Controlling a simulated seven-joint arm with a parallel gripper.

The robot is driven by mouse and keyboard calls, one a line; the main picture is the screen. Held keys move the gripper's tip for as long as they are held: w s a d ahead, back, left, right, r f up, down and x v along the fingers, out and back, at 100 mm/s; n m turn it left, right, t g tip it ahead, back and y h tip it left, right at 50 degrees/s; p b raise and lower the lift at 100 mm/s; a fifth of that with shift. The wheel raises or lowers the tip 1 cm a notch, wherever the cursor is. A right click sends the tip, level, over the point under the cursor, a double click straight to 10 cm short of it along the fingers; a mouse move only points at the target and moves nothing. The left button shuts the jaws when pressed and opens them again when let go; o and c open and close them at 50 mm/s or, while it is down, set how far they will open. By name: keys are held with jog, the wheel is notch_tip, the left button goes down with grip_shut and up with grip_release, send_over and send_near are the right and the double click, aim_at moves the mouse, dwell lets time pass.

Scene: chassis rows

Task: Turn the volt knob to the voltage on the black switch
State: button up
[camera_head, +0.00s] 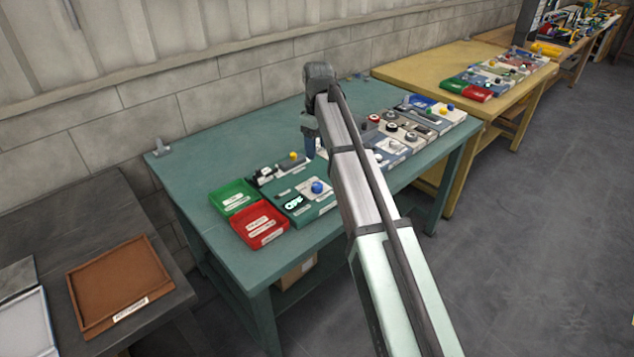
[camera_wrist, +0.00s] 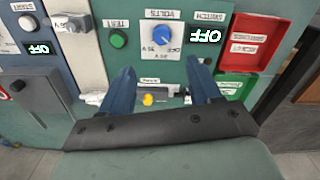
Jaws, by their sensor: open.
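The blue volt knob (camera_wrist: 164,34) sits on a white plate labelled VOLTS in the wrist view, with small voltage marks around it that I cannot read surely. The knob also shows in the head view (camera_head: 317,187). The black switch panel (camera_wrist: 206,37), showing white OFF lettering, is to its right under a SWITCH label; in the head view it is left of the knob (camera_head: 293,203). I cannot read a voltage on it. My gripper (camera_wrist: 160,77) is open and empty; its two blue fingers point at the panel, apart from the knob.
A red tray (camera_head: 260,226) and a green tray (camera_head: 232,197) lie beside the panel. A green TEST button (camera_wrist: 118,39) and a yellow knob (camera_wrist: 148,99) are close by. More panels (camera_head: 395,135) stand right. The green table's left part is clear.

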aim_at(317, 184)
notch_tip(317, 184, down, 14)
jog(key=shift+a+r, duration=0.1)
jog(key=shift+r, duration=0.1)
dwell(0.4)
jog(key=shift+c, duration=0.4)
jog(key=c, duration=1)
jog(key=shift+o, duration=0.2)
